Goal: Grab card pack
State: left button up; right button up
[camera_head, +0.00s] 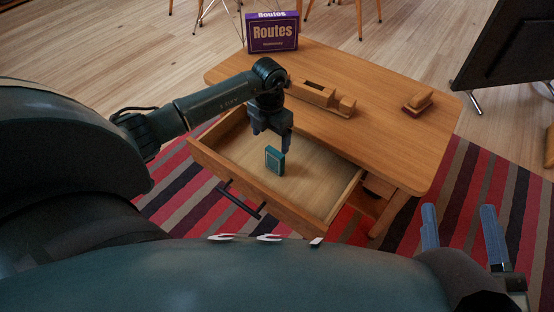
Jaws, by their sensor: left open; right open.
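The card pack is a small teal box (274,160) standing upright in the open drawer (310,188) of the wooden table. My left gripper (278,143) points down over the drawer, just above and behind the pack. Its fingers are partly hidden; I cannot tell whether they touch the pack. My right gripper (458,228) is open and empty at the lower right, in front of the table and away from the drawer.
The tabletop (390,130) holds a purple "Routes" box (272,33), a wooden block organiser (322,97) and a small wooden piece (417,102). A dark panel (505,45) stands at the upper right. A striped rug (475,190) lies beneath.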

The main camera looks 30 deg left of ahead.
pick_arm(q)
notch_tip(320, 180, down, 2)
jog(key=shift+d+f+b, duration=0.1)
jog(key=shift+f+b, duration=0.1)
jog(key=shift+b, duration=0.2)
jog(key=f, duration=0.1)
jog(key=f+b, duration=0.2)
jog(key=shift+w+d+f, duration=0.3)
jog(key=shift+d+f, duration=0.05)
jog(key=shift+d, duration=0.05)
jog(key=shift+f+b, duration=0.35)
jog(key=shift+f, duration=0.1)
pick_arm(e)
jog(key=r+n+y, duration=0.1)
jog(key=r+n+t+y, duration=0.1)
jog(key=r, duration=0.1)
jog(key=w+r+n+t+y, duration=0.1)
jog(key=shift+d+r+n, duration=0.25)
jog(key=shift+r+n, duration=0.05)
pick_arm(q)
jog(key=shift+c, duration=0.2)
jog(key=c, duration=1.1)
